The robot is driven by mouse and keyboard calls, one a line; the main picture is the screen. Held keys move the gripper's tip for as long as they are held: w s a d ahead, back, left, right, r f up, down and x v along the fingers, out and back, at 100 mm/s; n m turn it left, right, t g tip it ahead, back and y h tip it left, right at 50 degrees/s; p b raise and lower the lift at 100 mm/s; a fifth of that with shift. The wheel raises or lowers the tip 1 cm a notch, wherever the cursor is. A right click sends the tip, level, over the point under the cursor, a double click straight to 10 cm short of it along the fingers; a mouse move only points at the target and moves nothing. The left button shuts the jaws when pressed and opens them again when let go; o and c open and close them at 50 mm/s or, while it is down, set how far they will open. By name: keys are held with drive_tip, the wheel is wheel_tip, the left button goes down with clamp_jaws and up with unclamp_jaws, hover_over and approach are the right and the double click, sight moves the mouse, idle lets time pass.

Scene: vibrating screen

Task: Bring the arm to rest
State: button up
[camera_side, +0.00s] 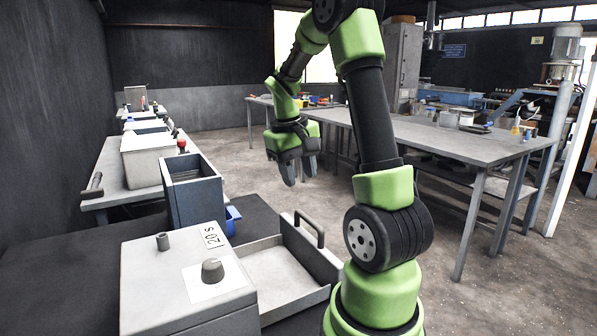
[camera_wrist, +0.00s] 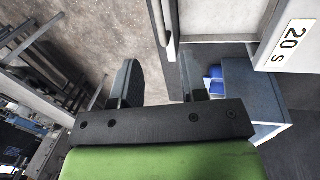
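My gripper (camera_side: 299,170) hangs in the air at the end of the green and black arm, fingers pointing down, beyond the open metal tray. In the wrist view its two fingers (camera_wrist: 160,82) stand apart with nothing between them, so it is open and empty. The grey control box (camera_side: 185,275) has a round knob and a label reading "20 s". The label also shows at the top right of the wrist view (camera_wrist: 291,45). The metal tray (camera_side: 275,272) with a raised handle sits beside the box and looks empty.
A blue-grey open box (camera_side: 192,192) stands behind the control box, with a small blue part (camera_side: 232,218) at its side. A long bench (camera_side: 112,180) with more devices runs along the left wall. A grey table (camera_side: 455,140) stands at the right. Bare floor lies between.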

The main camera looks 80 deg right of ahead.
drive_tip(key=shift+a, duration=0.1)
drive_tip(key=w+a+r+n+t, duration=0.25)
drive_tip(key=a+r+t, duration=0.2)
drive_tip(key=a, duration=0.65)
drive_tip(key=s+a+r+n+t+y, duration=0.1)
drive_tip(key=s+a+t, duration=0.1)
drive_tip(key=a, duration=0.5)
drive_tip(key=s+a+r+n+t+y, duration=0.1)
drive_tip(key=s+a+r+t+y, duration=0.1)
drive_tip(key=a, duration=0.4)
drive_tip(key=shift+s+a+r+y, duration=0.3)
drive_tip(key=shift+a, duration=0.05)
